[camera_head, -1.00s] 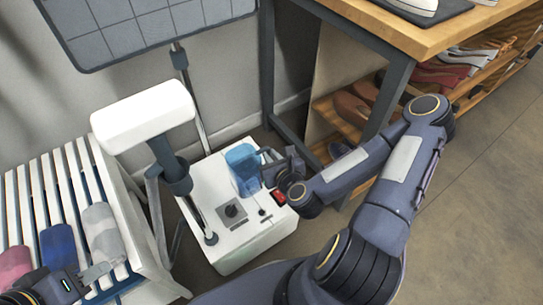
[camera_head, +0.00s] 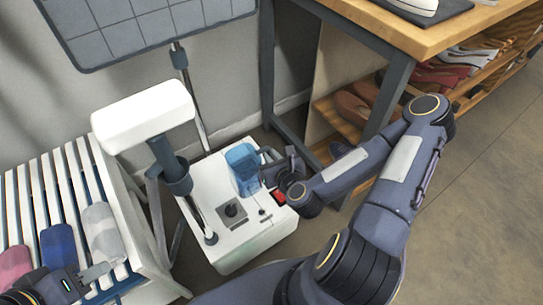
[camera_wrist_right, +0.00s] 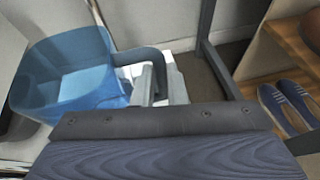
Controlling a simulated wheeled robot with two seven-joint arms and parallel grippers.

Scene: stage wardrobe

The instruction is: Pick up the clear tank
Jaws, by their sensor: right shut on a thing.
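The clear tank (camera_head: 243,172) is a blue-tinted, see-through container with a handle, upright at the white steamer base (camera_head: 225,255). It also shows in the right wrist view (camera_wrist_right: 68,72), at the left, with its dark handle reaching toward the fingers. My right gripper (camera_head: 266,166) is on the tank's right side. It is shut on the handle, and its fingers (camera_wrist_right: 160,85) show around the handle's end. I cannot tell whether the tank's bottom is clear of the base. My left gripper (camera_head: 98,274) is at the lower left over the slatted bench, its jaw opening unclear.
A white steamer head (camera_head: 145,115) on a dark pole stands left of the tank. A slatted white bench (camera_head: 40,195) holds rolled cloths. A wooden table (camera_head: 390,25) with shoe shelves is at the right. A metal pole (camera_head: 190,95) with a gridded board stands behind.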

